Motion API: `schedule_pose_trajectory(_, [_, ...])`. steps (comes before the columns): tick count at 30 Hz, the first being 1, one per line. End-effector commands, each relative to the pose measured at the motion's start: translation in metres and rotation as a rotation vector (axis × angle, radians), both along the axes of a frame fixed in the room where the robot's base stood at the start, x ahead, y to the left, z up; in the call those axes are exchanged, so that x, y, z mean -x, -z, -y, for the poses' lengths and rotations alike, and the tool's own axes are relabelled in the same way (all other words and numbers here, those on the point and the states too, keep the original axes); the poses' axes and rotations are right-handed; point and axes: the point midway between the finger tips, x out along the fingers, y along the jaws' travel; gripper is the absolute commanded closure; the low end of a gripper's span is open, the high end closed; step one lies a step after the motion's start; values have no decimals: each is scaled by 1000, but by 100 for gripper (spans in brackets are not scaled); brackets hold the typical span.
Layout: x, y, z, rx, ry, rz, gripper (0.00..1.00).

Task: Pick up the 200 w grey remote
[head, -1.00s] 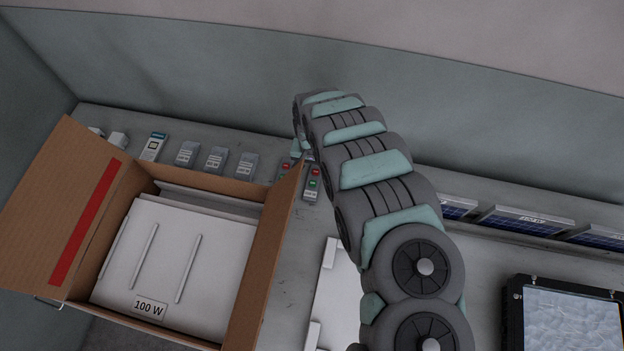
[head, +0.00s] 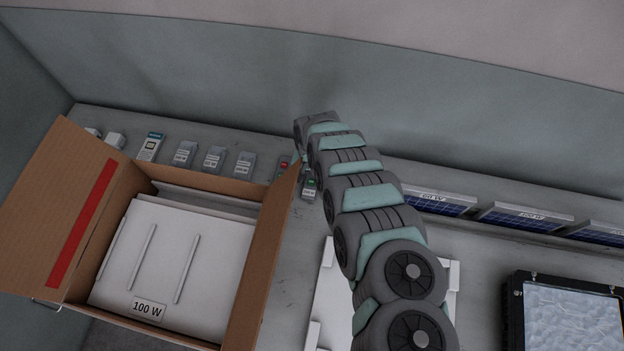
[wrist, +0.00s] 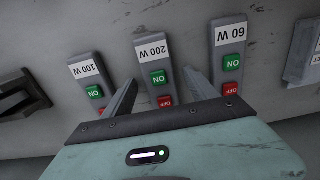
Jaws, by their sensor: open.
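The 200 W grey remote (wrist: 146,47) shows in the middle of the wrist view, with a white label, a green ON button and a red button below. The 100 W remote (wrist: 84,72) is left of it and the 60 W remote (wrist: 230,42) is right. My gripper (wrist: 160,76) is open, with one finger on each side of the 200 W remote in the picture; its height above it is unclear. In the head view my arm and the box flap hide the gripper and part of the remotes; one remote (head: 310,187) shows beside the arm, its label unreadable.
An open cardboard box (head: 243,287) with 100 W panels stands at front left. Several grey boxes (head: 214,158) and a handheld device (head: 150,147) line the back shelf. Solar panels (head: 525,216) and a black-framed floodlight (head: 512,312) are at right. A black object (wrist: 20,97) lies left in the wrist view.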

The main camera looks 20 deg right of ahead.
Motion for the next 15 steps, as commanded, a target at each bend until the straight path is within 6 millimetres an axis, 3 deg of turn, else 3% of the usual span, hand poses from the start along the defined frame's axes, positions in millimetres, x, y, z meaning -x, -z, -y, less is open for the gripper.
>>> schedule_pose_trajectory(3, [0,0,0,0,0,0,34])
schedule_pose_trajectory(15, [0,0,0,0,0,0,66])
